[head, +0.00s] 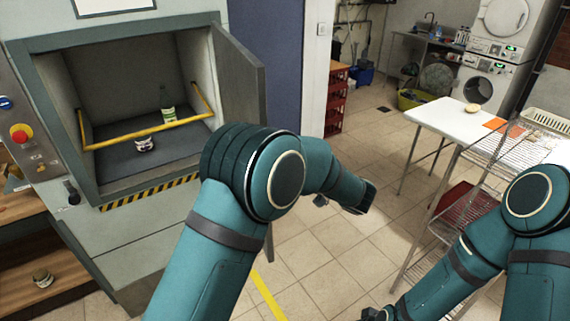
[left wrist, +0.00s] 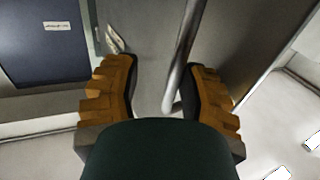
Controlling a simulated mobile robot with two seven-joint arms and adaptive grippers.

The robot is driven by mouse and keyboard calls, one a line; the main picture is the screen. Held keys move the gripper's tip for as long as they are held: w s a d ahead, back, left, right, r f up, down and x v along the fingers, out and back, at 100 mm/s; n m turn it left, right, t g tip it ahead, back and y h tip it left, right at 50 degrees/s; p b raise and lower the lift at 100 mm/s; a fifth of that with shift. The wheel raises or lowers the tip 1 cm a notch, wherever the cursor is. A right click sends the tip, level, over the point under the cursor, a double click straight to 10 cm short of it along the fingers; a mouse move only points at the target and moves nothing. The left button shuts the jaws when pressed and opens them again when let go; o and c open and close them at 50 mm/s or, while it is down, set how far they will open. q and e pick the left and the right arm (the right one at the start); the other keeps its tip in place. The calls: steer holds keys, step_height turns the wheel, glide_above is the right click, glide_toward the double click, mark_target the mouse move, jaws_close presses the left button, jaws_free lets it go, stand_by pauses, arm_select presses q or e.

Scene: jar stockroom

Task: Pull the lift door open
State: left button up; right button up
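The lift (head: 115,210) stands at the left with its chamber showing. Its grey door (head: 240,85) is swung open at the chamber's right side, and its lower part is mostly hidden behind my left arm. In the left wrist view, a metal bar handle (left wrist: 187,50) runs along a grey panel, between the two fingers of my left gripper (left wrist: 162,92). The fingers are wide apart. The bar is nearer the right finger; I cannot tell if they touch. My left gripper is not clear in the head view.
A yellow bar (head: 150,132) crosses the chamber, with a jar (head: 145,144) and a green-labelled bottle (head: 168,104) inside. A wire rack (head: 500,150) and white table (head: 455,118) stand right. Tiled floor (head: 340,240) between is clear.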

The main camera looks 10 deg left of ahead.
arm_select(q)
steer(key=v, duration=1.2)
steer(key=shift+d+f, duration=0.1)
